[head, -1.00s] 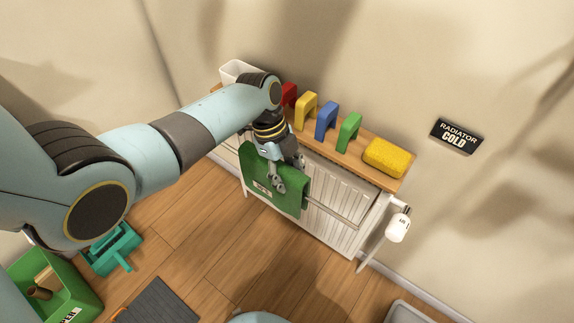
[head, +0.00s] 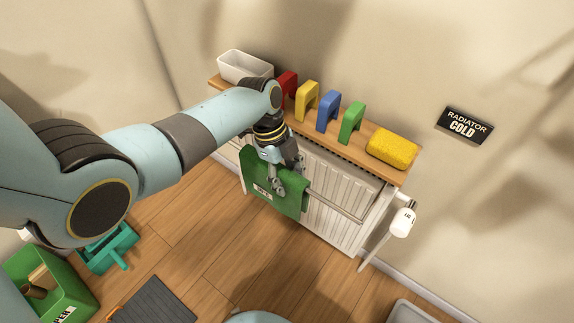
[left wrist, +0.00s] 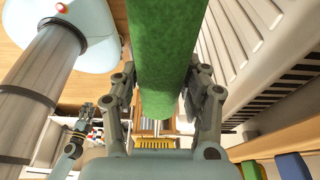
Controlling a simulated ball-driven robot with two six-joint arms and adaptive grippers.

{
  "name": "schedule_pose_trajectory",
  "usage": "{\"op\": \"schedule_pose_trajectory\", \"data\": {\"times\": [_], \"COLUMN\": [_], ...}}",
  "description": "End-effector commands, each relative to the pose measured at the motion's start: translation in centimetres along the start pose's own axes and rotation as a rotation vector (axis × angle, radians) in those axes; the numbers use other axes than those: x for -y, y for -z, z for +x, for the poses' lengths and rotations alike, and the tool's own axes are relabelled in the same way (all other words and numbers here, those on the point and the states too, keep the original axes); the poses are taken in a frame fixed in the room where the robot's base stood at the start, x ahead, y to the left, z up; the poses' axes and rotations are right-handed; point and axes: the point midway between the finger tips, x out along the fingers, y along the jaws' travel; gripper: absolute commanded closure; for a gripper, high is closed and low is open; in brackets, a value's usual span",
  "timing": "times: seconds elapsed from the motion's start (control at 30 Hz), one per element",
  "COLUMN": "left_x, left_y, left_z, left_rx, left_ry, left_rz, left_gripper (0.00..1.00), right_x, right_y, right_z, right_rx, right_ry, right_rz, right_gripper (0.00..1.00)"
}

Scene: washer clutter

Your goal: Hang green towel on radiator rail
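The green towel (head: 291,201), with a pale label, hangs at the front of the white radiator, at the left part of the rail (head: 338,204). The rail comes out from behind its right edge. Whether its back half lies behind the rail is hidden. My left gripper (head: 276,187) points down and is shut on the towel's upper part. In the left wrist view the towel (left wrist: 163,60) is a thick green fold between the two fingers (left wrist: 165,95). A small grey jointed part at lower left there may be my right gripper (left wrist: 76,135); its fingers are unclear.
The wooden shelf (head: 350,158) above the radiator holds a white bin (head: 245,68), red, yellow, blue and green arches and a yellow sponge (head: 392,149). A white valve (head: 403,222) stands at the radiator's right end. The rail's right part is bare.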

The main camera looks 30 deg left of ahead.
Motion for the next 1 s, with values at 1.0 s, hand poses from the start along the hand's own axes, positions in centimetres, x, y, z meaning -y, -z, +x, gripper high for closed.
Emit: {"op": "schedule_pose_trajectory", "data": {"times": [1.0], "left_x": [0.1], "left_y": [-0.1], "left_z": [-10.4], "left_rx": [0.001], "left_ry": [0.002], "left_rz": [0.0], "left_gripper": [0.33], "right_x": [0.0], "right_y": [0.0], "right_z": [0.0], "right_rx": [0.0], "right_ry": [0.0], "right_rz": [0.0], "right_gripper": [0.6]}}
